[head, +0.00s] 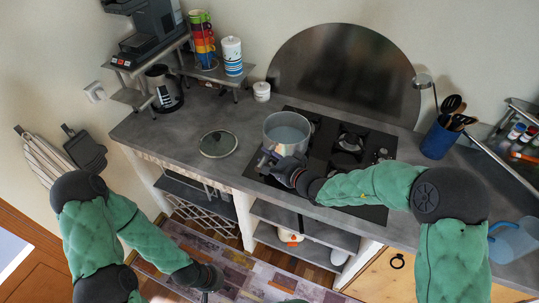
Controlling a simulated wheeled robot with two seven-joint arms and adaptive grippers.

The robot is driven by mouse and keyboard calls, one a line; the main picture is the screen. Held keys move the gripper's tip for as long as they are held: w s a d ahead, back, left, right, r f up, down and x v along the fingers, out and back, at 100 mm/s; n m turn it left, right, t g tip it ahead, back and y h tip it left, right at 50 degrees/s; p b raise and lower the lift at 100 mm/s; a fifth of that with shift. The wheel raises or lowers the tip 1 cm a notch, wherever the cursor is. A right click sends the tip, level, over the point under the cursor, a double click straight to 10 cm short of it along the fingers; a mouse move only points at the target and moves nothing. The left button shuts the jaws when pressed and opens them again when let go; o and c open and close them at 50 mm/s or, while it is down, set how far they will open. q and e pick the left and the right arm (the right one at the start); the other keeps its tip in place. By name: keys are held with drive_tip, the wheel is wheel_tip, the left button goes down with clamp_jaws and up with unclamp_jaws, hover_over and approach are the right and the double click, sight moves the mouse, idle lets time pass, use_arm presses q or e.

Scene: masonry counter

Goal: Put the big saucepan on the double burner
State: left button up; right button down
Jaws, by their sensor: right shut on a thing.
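The big saucepan (287,122), a grey metal pot without its lid, is upright at the left side of the black hob (320,158). I cannot tell whether it rests on the hob or is held just above it. My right gripper (268,160) is shut on the saucepan at its near side; the grip hides the handle. A burner (349,142) shows right of the pan; other burners are hidden behind the pan and my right arm. My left gripper (208,292) hangs low in front of the counter, away from the pan; its jaws are unclear.
A glass lid (218,144) lies on the counter left of the hob. A small white jar (261,91) stands behind it. A blue utensil holder (439,138) stands right of the hob, and a blue jug (513,240) nearer on the right. A round metal splashback (345,72) is behind.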

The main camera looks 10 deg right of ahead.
drive_tip(key=shift+w+d+f, duration=0.1)
drive_tip(key=shift+w+f, duration=0.05)
drive_tip(key=shift+f, duration=0.2)
drive_tip(key=shift+f+b, duration=1.9)
drive_tip(key=shift+f, duration=0.4)
drive_tip(key=shift+f+b, duration=0.4)
drive_tip(key=shift+b, duration=0.15)
drive_tip(key=c, duration=0.9)
unclamp_jaws()
drive_tip(key=shift+o, duration=0.2)
drive_tip(key=shift+f, duration=0.1)
